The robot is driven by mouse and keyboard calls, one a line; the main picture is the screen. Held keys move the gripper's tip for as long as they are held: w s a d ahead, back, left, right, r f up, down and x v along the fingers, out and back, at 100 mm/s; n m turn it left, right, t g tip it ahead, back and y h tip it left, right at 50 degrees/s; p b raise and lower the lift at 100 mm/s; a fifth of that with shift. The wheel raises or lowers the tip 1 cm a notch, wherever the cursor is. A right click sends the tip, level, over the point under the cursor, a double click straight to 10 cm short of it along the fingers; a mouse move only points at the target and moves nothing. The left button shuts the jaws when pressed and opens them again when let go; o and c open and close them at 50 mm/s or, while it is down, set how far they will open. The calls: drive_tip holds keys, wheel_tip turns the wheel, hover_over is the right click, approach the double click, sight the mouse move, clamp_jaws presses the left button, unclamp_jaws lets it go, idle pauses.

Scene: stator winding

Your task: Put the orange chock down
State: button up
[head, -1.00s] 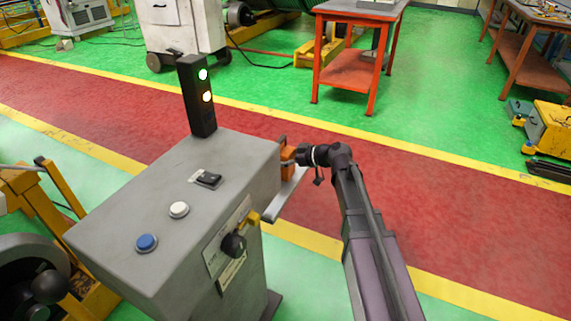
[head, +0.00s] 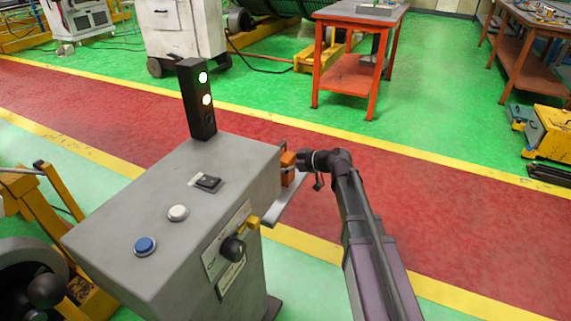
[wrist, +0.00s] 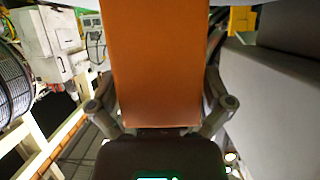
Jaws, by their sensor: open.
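The orange chock (head: 288,166) is at the right side of the grey control console, just above or on a light grey shelf (head: 284,209); I cannot tell if it touches. In the wrist view the chock (wrist: 150,65) fills the upper middle as a flat orange face. My gripper (head: 304,161) is right beside the chock in the head view. In the wrist view my gripper (wrist: 160,108) has one finger on each side of the chock. It is open, and the fingertips are partly hidden.
The grey console (head: 160,225) has a blue button (head: 145,246), a white button (head: 178,213), a black switch and a signal tower (head: 197,100) with lit lamps. A red table (head: 352,75) stands further back. The red floor to the right is clear.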

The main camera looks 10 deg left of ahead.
drive_tip(key=shift+r, duration=0.1)
drive_tip(key=shift+r, duration=0.1)
drive_tip(key=shift+s+d+r+p, duration=0.15)
drive_tip(key=shift+d+p, duration=0.2)
drive_tip(key=p+v, duration=0.4)
drive_tip(key=v, duration=0.7)
